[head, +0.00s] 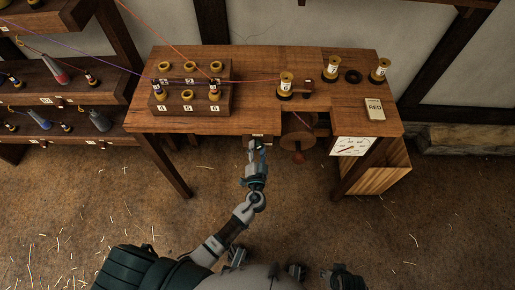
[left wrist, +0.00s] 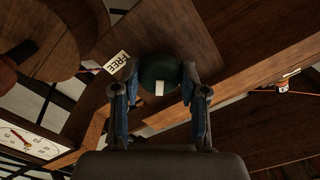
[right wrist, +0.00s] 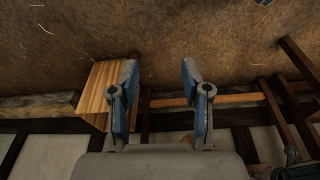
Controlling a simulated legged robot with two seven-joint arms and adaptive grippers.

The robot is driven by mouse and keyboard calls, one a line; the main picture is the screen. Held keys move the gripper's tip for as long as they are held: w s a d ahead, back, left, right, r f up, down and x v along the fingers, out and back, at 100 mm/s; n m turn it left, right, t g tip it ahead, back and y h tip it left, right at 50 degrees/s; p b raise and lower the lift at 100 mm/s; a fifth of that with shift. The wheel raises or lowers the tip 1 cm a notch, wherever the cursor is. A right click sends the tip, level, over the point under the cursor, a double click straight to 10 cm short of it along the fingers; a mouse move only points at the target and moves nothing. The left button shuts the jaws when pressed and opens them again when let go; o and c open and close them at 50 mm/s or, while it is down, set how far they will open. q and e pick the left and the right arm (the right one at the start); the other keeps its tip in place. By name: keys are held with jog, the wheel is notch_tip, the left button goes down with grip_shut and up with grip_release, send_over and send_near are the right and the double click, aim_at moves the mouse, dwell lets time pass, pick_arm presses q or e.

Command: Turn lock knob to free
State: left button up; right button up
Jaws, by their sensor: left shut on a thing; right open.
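The lock knob (left wrist: 158,70) is round and dark green with a white mark (left wrist: 159,88) on its face. It sits on a wooden panel at the front of the table. A FREE label (left wrist: 117,62) is left of the knob in the left wrist view; the white mark is on the knob's lower part, not facing the label. My left gripper (head: 256,145) is at the table's front edge, its blue fingers shut on the knob's two sides. In the head view the gripper covers the knob. My right gripper (right wrist: 160,82) is open and empty above the floor.
The wooden table (head: 265,70) bears a numbered bobbin block (head: 190,98), several yellow spools and a RED card (head: 374,109). A wooden wheel (head: 297,133) and a dial (head: 352,146) are right of the left gripper. A wooden box (right wrist: 101,92) stands on the floor.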

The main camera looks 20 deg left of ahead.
pick_arm(q)
jog(key=shift+m, duration=1.9)
jog(key=m, duration=0.2)
jog(key=shift+d+m, duration=0.1)
jog(key=shift+m, duration=0.3)
jog(key=shift+m+p, duration=0.45)
jog(key=shift+m, duration=1.25)
jog(key=m+p, duration=0.1)
jog(key=m, duration=0.1)
jog(key=shift+f+m, duration=0.1)
jog(key=shift+m, duration=0.3)
jog(key=shift+s+f+m+p, duration=0.15)
jog(key=shift+m+p, duration=0.25)
jog(key=shift+m, duration=0.3)
pick_arm(e)
jog(key=x, duration=0.7)
jog(key=shift+f, duration=0.45)
jog(key=shift+s+a, duration=0.1)
jog(key=shift+s, duration=0.05)
